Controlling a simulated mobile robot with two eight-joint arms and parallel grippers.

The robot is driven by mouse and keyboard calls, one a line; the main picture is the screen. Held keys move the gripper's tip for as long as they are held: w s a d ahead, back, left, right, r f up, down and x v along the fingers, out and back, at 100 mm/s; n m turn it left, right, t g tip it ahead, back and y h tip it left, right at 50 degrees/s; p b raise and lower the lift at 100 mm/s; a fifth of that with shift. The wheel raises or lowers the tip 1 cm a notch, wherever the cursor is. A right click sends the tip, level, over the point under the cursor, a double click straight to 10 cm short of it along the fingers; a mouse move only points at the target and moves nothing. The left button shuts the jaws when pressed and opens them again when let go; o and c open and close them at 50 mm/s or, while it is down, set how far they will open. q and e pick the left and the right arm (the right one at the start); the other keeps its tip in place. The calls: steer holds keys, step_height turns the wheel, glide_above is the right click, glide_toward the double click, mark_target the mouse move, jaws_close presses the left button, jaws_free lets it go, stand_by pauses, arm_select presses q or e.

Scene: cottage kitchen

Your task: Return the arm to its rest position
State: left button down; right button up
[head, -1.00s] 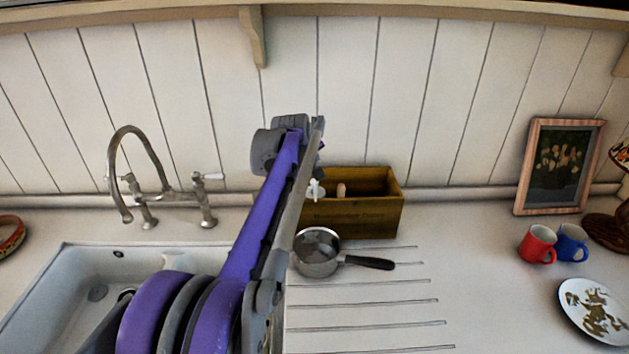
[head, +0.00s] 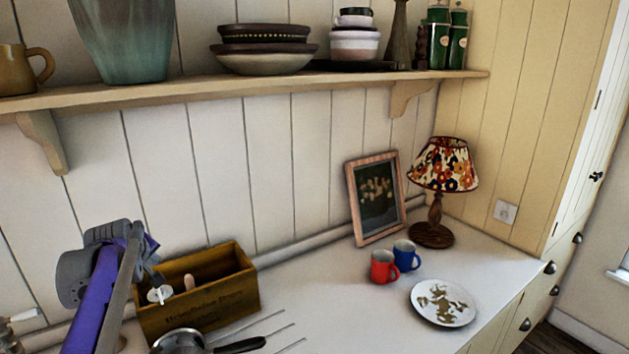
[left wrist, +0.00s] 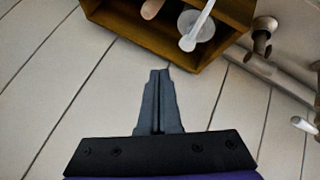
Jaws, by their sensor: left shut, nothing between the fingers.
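My left arm (head: 92,300), purple and grey, rises from the lower left of the head view, beside the wooden box. Its grey wrist end stands high in front of the wall, and the fingers are hard to make out there. In the left wrist view my left gripper (left wrist: 158,75) is shut and empty, its dark fingers together. The wooden box (head: 215,310) shows beyond the fingertips in that view, with a white utensil (left wrist: 197,30) and a wooden handle (left wrist: 151,8) in it. My right gripper is not in view.
A saucepan (head: 178,341) sits in front of the box. Red (head: 382,268) and blue (head: 405,256) mugs, a plate (head: 443,302), a lamp (head: 443,170) and a picture frame (head: 377,200) stand to the right. A shelf (head: 270,88) with crockery runs above. The middle counter is clear.

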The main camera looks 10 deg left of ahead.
arm_select(q)
steer(key=s+d+f+m+h, duration=0.1)
steer(key=s+d+f+m, duration=0.2)
steer(key=s+d, duration=0.45)
steer(key=s+d+f+m+h, duration=0.1)
steer(key=s+d+f+m, duration=0.3)
steer(key=d, duration=0.7)
steer(key=s+d+f+m, duration=0.2)
steer(key=s+d+f, duration=0.1)
steer(key=s+f, duration=0.1)
steer(key=s+d+f+m+g, duration=0.1)
steer(key=s+d+f+m, duration=0.1)
steer(key=s, duration=0.5)
steer(key=s+d+f+m+g+h, duration=0.1)
steer(key=s+d+f, duration=0.3)
steer(key=s+f, duration=0.1)
steer(key=shift+s+d+f+m, duration=0.35)
steer(key=shift+f+m, duration=0.05)
steer(key=shift+f, duration=0.1)
steer(key=shift+a, duration=0.1)
